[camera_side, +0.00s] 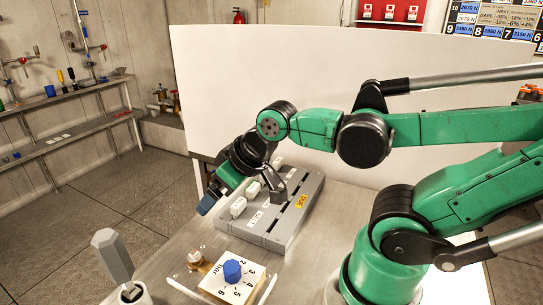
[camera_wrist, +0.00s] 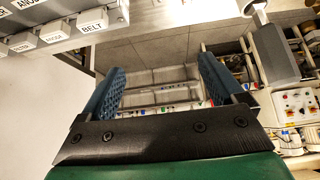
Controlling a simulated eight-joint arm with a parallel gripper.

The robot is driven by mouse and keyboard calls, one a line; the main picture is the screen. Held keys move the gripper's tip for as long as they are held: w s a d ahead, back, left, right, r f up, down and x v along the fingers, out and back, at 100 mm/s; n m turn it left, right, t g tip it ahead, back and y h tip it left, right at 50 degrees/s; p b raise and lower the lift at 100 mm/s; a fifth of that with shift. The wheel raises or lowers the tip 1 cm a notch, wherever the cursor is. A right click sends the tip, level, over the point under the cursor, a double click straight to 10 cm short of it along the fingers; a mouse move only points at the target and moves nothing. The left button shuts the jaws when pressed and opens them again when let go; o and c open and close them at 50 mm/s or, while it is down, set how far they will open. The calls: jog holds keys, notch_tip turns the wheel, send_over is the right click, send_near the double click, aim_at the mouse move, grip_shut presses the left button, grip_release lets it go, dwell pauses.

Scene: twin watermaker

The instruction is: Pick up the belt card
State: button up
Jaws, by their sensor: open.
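The belt card (camera_wrist: 92,27), a white block face marked BELT, sits at the end of a row of similar labelled blocks at the top left of the wrist view. The row is in a grey rack (camera_side: 300,214), which lies on the bench in the side view; I cannot tell which white block there is the belt card. My gripper (camera_wrist: 158,75) is open, with two blue ribbed fingers apart and nothing between them. In the side view my gripper (camera_side: 206,204) is tilted down at the left of the rack, apart from the belt card.
A dial panel (camera_side: 232,272) with a blue knob stands on the bench in front of the rack. A grey hexagonal-headed handle (camera_side: 112,252) rises at the lower left. A white board (camera_side: 300,75) stands behind the bench. Open floor lies to the left.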

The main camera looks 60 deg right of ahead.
jog(key=shift+c, duration=1.3)
jog(key=shift+d, duration=0.1)
jog(key=g, duration=0.7)
send_over(238, 203)
jog(key=f, duration=0.3)
jog(key=shift+a+f, duration=0.25)
jog(key=shift+a, duration=0.05)
jog(key=shift+d+f, duration=0.2)
jog(key=shift+d, duration=0.05)
jog(key=shift+d+f, duration=0.15)
jog(key=shift+f, duration=2.8)
